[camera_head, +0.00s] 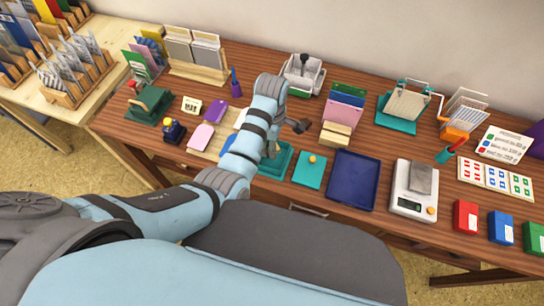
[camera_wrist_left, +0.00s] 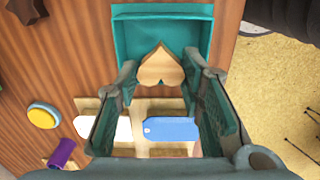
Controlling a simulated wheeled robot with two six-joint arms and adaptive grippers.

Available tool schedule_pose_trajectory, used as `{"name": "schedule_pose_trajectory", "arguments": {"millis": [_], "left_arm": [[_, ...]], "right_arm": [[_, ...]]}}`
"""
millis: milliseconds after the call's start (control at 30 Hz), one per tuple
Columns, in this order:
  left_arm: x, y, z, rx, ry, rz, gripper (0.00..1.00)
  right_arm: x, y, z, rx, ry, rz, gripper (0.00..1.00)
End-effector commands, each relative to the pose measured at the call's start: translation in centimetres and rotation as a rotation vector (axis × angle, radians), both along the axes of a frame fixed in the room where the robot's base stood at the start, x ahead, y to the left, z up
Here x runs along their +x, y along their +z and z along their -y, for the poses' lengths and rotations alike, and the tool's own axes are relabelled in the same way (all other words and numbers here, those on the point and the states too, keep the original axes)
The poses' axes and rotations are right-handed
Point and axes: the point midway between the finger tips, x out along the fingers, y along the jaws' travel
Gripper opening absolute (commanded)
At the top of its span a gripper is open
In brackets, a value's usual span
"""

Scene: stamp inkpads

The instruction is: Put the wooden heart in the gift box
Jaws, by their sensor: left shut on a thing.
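The wooden heart (camera_wrist_left: 162,68) is pale wood. In the left wrist view it sits between the fingertips of my left gripper (camera_wrist_left: 165,82), which is shut on it. The open teal gift box (camera_wrist_left: 205,22) lies just beyond the heart, which overlaps the box's near wall in this view; I cannot tell the height between them. In the head view my left gripper (camera_head: 270,149) is at the teal box (camera_head: 288,160), and my arm hides the heart and part of the box. My right gripper is not in view.
A blue tag (camera_wrist_left: 170,130) and a white tag (camera_wrist_left: 105,128) lie on the wooden holder near the gripper. A scale (camera_head: 413,190) stands further right.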

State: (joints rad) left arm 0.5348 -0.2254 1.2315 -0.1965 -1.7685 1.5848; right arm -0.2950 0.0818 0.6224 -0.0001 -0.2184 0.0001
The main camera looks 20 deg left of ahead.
Motion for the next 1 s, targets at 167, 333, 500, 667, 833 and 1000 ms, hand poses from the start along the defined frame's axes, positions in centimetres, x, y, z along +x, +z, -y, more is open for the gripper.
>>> {"name": "schedule_pose_trajectory", "arguments": {"millis": [167, 333, 500, 667, 833, 1000], "left_arm": [[-0.1, -3.2, -0.1, 0.001, -0.001, -0.003, 0.2], [0.0, -5.3, 0.0, 0.0, -0.001, 0.0, 0.2], [0.0, -5.1, 0.0, 0.0, -0.001, 0.001, 0.2], [0.0, -5.4, 0.0, 0.0, -0.001, 0.0, 0.38], [0.0, -5.3, 0.0, 0.0, -0.001, 0.0, 0.43], [0.0, -5.2, 0.0, 0.0, -0.001, 0.001, 0.43]], "right_arm": [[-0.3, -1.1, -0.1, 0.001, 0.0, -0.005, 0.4], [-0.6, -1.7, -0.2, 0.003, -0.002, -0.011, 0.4], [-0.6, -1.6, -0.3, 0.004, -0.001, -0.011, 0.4], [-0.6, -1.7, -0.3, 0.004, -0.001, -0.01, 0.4], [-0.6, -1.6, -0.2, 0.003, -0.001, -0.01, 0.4], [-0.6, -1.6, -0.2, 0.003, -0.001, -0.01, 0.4]]}}
